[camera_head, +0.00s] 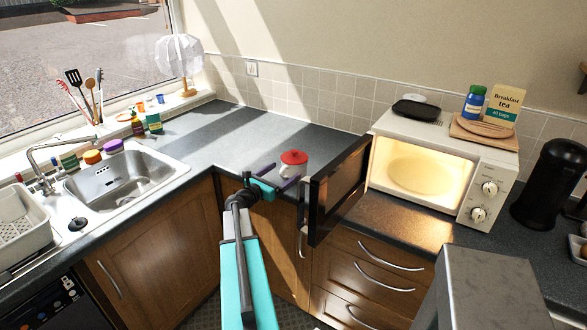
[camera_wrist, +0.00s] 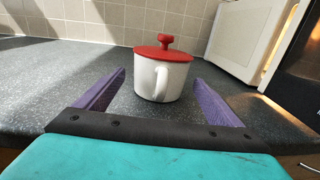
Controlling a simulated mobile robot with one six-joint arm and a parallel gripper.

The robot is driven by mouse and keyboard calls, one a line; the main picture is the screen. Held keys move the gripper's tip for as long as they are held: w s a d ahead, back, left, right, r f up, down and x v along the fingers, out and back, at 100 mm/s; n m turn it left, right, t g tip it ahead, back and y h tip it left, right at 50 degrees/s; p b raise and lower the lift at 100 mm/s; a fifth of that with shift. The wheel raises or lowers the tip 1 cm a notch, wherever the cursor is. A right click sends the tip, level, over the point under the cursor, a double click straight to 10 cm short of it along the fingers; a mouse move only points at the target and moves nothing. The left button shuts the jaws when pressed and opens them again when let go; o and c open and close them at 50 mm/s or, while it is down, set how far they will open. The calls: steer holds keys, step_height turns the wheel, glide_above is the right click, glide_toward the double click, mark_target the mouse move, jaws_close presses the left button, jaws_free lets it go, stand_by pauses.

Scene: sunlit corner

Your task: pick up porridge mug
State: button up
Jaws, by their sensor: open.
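The porridge mug (camera_head: 291,170) is white with a red knobbed lid and stands upright on the dark grey counter, left of the open microwave door. In the wrist view the mug (camera_wrist: 158,80) is centred ahead, its handle facing me and slightly right. My gripper (camera_head: 278,177) is open at the counter's front edge, close in front of the mug. In the wrist view its two purple fingers (camera_wrist: 160,88) point forward on either side of the mug's near side. I cannot tell how far the fingertips reach along it. Nothing is held.
The open microwave door (camera_head: 340,189) stands just right of the mug, and the lit microwave (camera_head: 422,166) is behind it. A tea box (camera_head: 503,106) and blue jar (camera_head: 475,101) sit on top. The sink (camera_head: 123,182) is at left. Counter left of the mug is clear.

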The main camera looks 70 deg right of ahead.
mark_target(286, 164)
steer(key=shift+p+x, duration=0.7)
steer(key=shift+x, duration=1.15)
steer(key=shift+s, duration=0.1)
steer(key=shift+c, duration=0.3)
steer(key=c, duration=1.1)
steer(key=shift+r, duration=0.15)
steer(key=shift+c, duration=0.4)
steer(key=shift+r+b, duration=0.8)
steer(key=shift+r, duration=0.6)
steer(key=s+r+b+v, duration=0.2)
steer(key=b+v, duration=0.2)
steer(key=v, duration=1.2)
steer(key=shift+a, duration=0.3)
